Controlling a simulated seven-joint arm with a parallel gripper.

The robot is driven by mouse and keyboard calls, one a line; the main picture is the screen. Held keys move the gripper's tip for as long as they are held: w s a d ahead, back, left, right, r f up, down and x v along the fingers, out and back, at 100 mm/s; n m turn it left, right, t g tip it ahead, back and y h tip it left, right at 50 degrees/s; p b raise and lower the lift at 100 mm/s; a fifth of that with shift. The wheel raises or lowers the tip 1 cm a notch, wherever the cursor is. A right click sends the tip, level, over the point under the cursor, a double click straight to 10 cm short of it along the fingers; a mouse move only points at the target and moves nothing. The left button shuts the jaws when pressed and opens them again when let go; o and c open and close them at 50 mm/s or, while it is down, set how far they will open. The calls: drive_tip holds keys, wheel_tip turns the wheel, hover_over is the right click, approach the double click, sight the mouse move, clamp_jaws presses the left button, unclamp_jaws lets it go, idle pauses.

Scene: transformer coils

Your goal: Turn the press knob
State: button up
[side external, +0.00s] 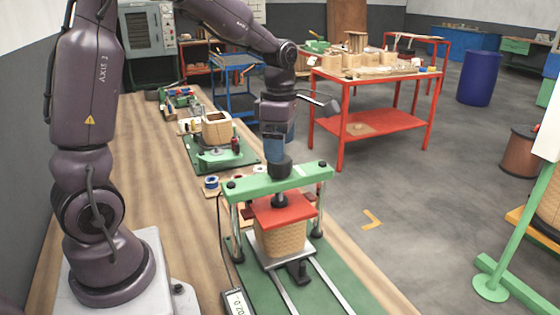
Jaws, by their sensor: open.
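The press knob (281,168) is black and sits on top of the green crossbar (310,177) of the press. Below the crossbar, a red plate (291,214) rests on a tan wound coil block (281,241). My gripper (278,152) points down just above the knob, with its fingertips close to the knob's top. Its jaws are open, but the fingers are small and dark here. I cannot tell whether they touch the knob or surround it.
The press stands on a green base with rails (345,285) at the bench's near end. A small digital display (235,302) lies to its left. Behind, a green fixture (239,159) holds another coil (216,129). A red table (372,125) stands beyond the bench.

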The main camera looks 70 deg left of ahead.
sight(279, 166)
drive_tip(key=shift+f, duration=2.25)
drive_tip(key=shift+c, duration=0.3)
drive_tip(key=c, duration=0.9)
